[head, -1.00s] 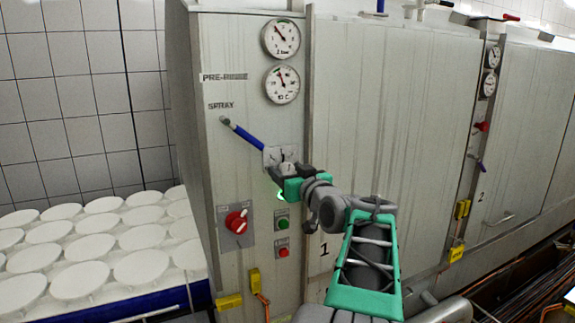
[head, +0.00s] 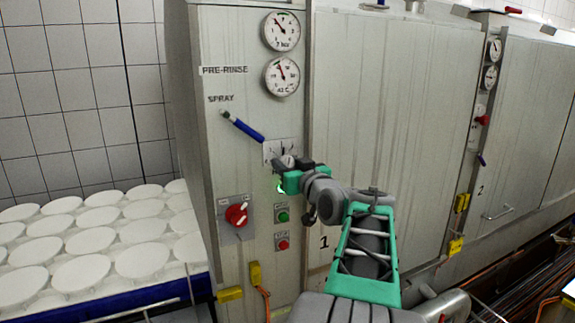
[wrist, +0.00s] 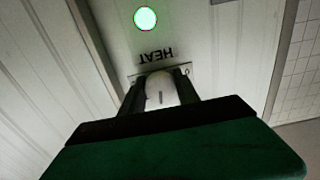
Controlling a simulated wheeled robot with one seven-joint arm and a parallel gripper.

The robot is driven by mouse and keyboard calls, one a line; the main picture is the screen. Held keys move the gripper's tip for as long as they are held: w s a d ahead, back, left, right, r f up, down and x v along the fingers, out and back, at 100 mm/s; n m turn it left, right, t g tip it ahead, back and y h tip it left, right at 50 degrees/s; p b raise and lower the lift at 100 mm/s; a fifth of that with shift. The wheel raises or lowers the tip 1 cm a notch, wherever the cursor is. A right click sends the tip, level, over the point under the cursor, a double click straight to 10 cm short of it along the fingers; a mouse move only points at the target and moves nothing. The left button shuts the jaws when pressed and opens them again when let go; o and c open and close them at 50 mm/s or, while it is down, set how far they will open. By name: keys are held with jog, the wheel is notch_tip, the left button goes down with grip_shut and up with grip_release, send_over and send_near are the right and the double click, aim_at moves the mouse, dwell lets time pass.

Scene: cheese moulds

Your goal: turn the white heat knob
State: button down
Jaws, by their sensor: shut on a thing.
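The white heat knob (wrist: 160,90) shows in the wrist view between the two fingers, just below the HEAT label, which appears upside down there. My gripper (wrist: 162,92) is shut on the knob, one finger on each side of it. In the head view my gripper (head: 288,168) is at the small scale plate (head: 276,150) on the machine's grey panel and hides most of the knob. A dark mark shows on the knob's face in the wrist view. A lit green lamp (wrist: 145,18) is close to the label.
A blue-handled spray lever (head: 243,127) sticks out left of the knob. A red rotary switch (head: 237,214) and green (head: 282,216) and red (head: 283,244) buttons are below. Two gauges (head: 281,77) are above. White moulds (head: 80,272) stand at the left.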

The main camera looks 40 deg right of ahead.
jog(key=shift+f+n+b, duration=0.4)
jog(key=shift+f+b, duration=0.1)
jog(key=shift+b, duration=1.7)
jog(key=shift+r+n+b, duration=0.25)
jog(key=shift+n+b, duration=0.15)
jog(key=shift+b, duration=0.5)
jog(key=shift+r, duration=0.25)
jog(key=c, duration=0.9)
grip_release()
